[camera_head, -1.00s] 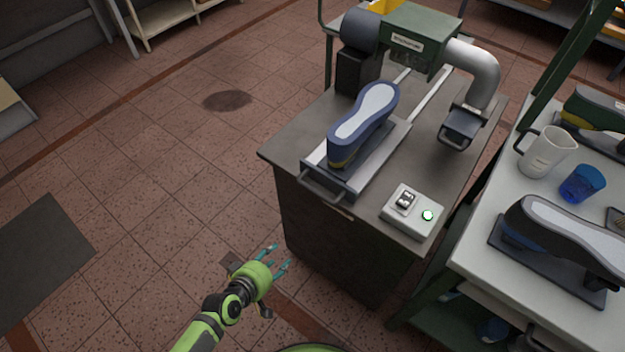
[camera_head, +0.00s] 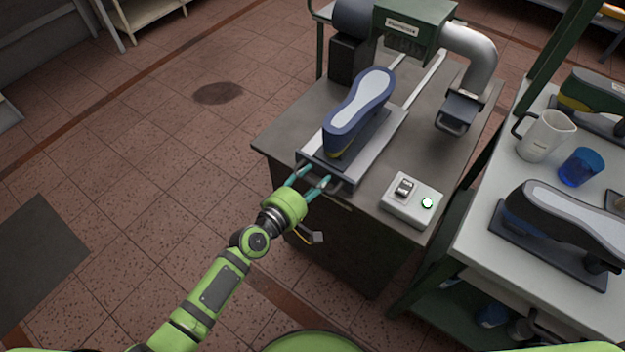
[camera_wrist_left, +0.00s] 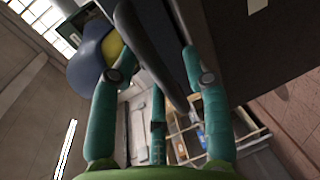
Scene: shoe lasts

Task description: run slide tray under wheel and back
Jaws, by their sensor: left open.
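The slide tray (camera_head: 378,148) sits on rails on the bench, with its handle (camera_head: 345,186) at the near end. A blue last with a pale grey sole (camera_head: 362,97) lies sole up on the tray; the wrist view shows its blue and yellow toe (camera_wrist_left: 95,55). My left gripper (camera_head: 311,178) is open at the tray's handle. In the wrist view the dark handle bar (camera_wrist_left: 150,48) runs between its teal fingers; contact cannot be told. The green machine housing (camera_head: 415,27) stands over the rails' far end. The wheel is not clearly visible. My right gripper is not in view.
A switch box (camera_head: 411,200) with a lit green button sits right of the handle. A dust duct (camera_head: 472,55) stands behind it. The right-hand table (camera_head: 475,245) bears another last (camera_head: 570,225), a white jug (camera_head: 545,137) and a blue cup (camera_head: 580,167).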

